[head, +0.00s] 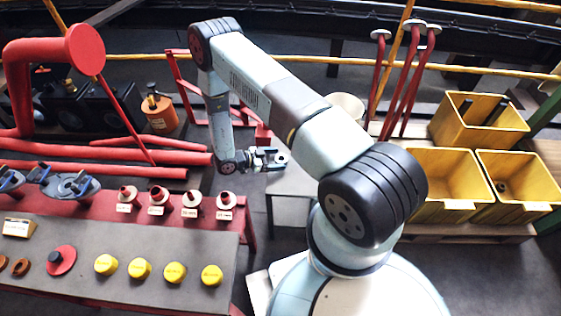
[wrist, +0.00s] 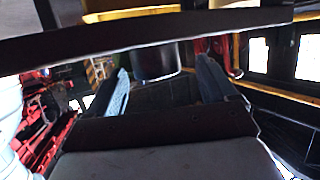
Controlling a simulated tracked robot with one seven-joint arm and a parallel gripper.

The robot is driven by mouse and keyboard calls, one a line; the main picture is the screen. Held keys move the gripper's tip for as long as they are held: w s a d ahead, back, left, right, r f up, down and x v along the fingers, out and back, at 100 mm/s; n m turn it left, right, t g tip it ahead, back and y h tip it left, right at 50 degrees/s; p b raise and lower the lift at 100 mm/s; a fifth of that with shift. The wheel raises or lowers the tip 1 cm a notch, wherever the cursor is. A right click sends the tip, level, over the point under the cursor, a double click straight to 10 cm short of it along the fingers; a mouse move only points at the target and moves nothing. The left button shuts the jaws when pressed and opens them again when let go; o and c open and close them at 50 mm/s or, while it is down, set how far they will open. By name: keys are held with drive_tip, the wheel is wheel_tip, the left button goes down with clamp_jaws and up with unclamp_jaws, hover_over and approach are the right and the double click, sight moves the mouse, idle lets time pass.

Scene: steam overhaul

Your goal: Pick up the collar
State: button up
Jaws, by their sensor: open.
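My gripper (head: 274,158) is held out sideways above a small grey table (head: 292,184) in the head view. In the wrist view its two pale blue fingers (wrist: 165,88) are apart, with nothing clearly held between them. A dark rounded object with a pale lower rim (wrist: 156,62) shows beyond the fingers, partly cut off by a dark bar across the picture. I cannot tell whether it is the collar. No part is clearly identifiable as the collar in the head view; two small brown rings (head: 20,266) lie on the workbench at far left.
The workbench (head: 90,240) holds several yellow caps (head: 140,268), a red flanged part (head: 61,260) and labelled red-and-white parts (head: 158,196). Yellow bins (head: 452,208) stand on a pallet at right.

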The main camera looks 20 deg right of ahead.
sight(284, 158)
drive_tip(key=shift+x, duration=2.3)
drive_tip(key=shift+s+r, duration=0.1)
drive_tip(key=c, duration=1.4)
drive_tip(key=shift+r, duration=0.1)
drive_tip(key=shift+c, duration=0.2)
